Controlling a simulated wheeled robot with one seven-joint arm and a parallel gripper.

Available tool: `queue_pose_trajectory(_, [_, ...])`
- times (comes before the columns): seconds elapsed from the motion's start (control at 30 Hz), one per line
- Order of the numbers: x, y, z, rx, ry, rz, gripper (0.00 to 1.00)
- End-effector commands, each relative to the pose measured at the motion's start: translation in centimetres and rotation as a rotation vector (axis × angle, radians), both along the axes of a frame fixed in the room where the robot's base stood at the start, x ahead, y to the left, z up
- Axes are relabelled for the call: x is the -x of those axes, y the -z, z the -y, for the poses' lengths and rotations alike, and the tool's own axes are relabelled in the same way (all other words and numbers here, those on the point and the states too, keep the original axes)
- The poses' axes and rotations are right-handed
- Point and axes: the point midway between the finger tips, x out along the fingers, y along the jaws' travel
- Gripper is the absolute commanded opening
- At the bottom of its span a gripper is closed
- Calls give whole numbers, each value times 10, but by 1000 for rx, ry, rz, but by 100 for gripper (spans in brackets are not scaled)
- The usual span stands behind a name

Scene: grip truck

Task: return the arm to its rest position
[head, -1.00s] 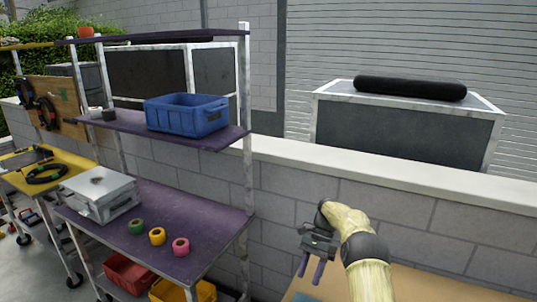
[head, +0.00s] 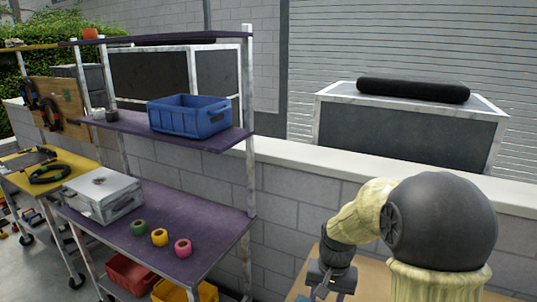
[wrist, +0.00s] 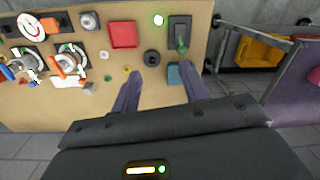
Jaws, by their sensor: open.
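My arm folds in from the lower right of the head view, with a large dark joint in front and a pale yellow link behind it. My gripper (head: 332,282) hangs at the bottom of that view, where its fingertips are not clearly seen. In the wrist view, the two purple fingers of my gripper (wrist: 161,88) are apart with nothing between them. They point toward a tan board (wrist: 105,110) with buttons and switches, which lies beyond the fingertips. Whether they touch it cannot be told, but they seem clear of it.
A purple shelf table (head: 205,215) stands left of my arm, holding a silver case (head: 102,195), tape rolls (head: 160,237) and, higher up, a blue crate (head: 190,117). A low block wall (head: 290,195) runs behind.

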Motion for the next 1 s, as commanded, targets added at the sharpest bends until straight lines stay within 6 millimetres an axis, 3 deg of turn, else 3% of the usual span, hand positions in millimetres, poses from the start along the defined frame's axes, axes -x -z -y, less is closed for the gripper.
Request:
queue_pose_trajectory(0.2, [64, -7, 9, 40, -142, 139, 45])
queue_pose_trajectory(0.4, [106, -6, 14, 68, -240, 229, 45])
queue_pose_trajectory(1.0, [112, -5, 14, 72, -254, 242, 45])
